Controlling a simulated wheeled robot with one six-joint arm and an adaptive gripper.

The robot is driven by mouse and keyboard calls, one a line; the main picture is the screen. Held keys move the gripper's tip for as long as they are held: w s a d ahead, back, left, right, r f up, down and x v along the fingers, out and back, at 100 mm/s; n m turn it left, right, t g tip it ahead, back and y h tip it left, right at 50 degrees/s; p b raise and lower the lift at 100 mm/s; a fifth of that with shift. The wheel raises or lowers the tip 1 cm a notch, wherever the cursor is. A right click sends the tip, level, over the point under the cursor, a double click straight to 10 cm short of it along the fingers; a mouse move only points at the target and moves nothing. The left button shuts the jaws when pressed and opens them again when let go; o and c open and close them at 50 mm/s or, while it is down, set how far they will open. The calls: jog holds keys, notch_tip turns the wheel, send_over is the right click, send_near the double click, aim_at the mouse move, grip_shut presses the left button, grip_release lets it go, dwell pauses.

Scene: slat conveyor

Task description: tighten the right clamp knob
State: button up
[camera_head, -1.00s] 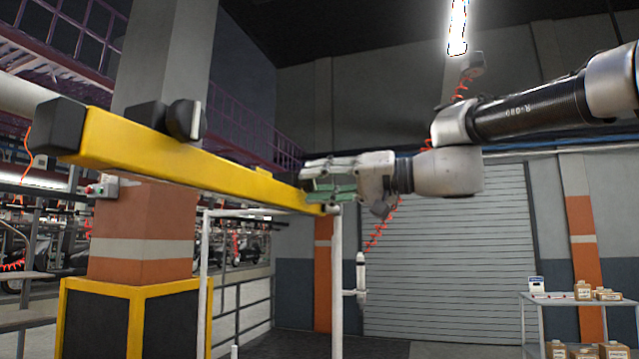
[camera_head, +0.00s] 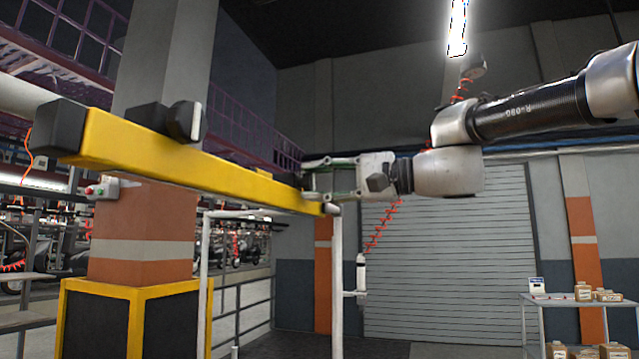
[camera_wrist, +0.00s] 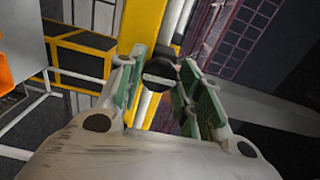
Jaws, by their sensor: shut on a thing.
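A yellow beam (camera_head: 170,152) with a black end cap runs across the head view. The left clamp knob (camera_head: 186,121), black and round with a pale bar, sits near its left end, apart from my gripper. My gripper (camera_head: 312,179) is at the beam's right end, where its fingers hide the right clamp knob. In the wrist view the right clamp knob (camera_wrist: 158,76) is dark and round, with a pale bar across its face.
A white tubular frame (camera_head: 337,280) stands below the beam's right end. A red coiled hose (camera_head: 380,226) hangs behind my wrist. A shelf with boxes (camera_head: 570,297) is at the lower right. An orange and grey column (camera_head: 142,235) stands behind the beam.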

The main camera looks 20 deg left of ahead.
dwell(0.3)
jog(key=o, duration=1)
jog(key=d, duration=0.8)
jog(key=s+d, duration=0.1)
jog(key=d, duration=0.3)
jog(key=shift+w, duration=0.1)
